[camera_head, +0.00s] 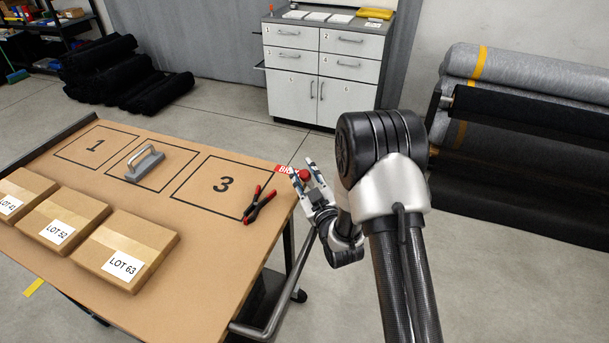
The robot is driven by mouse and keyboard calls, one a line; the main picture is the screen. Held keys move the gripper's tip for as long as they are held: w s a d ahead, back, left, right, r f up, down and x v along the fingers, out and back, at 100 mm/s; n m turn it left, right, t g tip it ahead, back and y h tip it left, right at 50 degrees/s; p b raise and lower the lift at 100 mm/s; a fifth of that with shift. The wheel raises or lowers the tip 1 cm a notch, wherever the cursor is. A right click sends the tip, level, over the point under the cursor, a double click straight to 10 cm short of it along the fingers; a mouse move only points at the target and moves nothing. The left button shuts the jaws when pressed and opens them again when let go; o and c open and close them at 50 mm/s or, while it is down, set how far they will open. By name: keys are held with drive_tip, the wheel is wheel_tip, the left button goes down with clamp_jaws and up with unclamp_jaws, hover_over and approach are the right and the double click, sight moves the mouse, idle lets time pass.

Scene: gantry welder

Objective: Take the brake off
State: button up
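A cart with a brown top (215,273) stands at the left. A red label (284,169) starting with "BR" is at its right edge, partly covered by my gripper. A red ball-shaped knob (304,175) shows beside the label. My gripper (306,170) is at this edge, with its fingers apart and the knob between them in the picture. I cannot tell whether the fingers touch the knob. The lever or stem under the knob is hidden by my gripper.
On the top are a grey handled block (145,164) in the middle outlined square, a red-and-black clamp (259,204) and three cartons, one marked LOT 63 (128,250). A white drawer cabinet (322,72) stands behind. Fabric rolls (530,75) stand right. Floor between is clear.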

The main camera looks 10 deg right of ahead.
drive_tip(key=shift+o, duration=1)
drive_tip(key=shift+s, duration=0.1)
drive_tip(key=shift+f, duration=0.1)
drive_tip(key=s, duration=0.4)
drive_tip(key=s+d, duration=0.1)
drive_tip(key=s, duration=0.3)
drive_tip(key=s+d, duration=0.1)
drive_tip(key=s, duration=0.2)
drive_tip(key=shift+s+f, duration=0.1)
drive_tip(key=shift+s, duration=0.3)
drive_tip(key=shift+d, duration=0.1)
drive_tip(key=shift+c, duration=0.6)
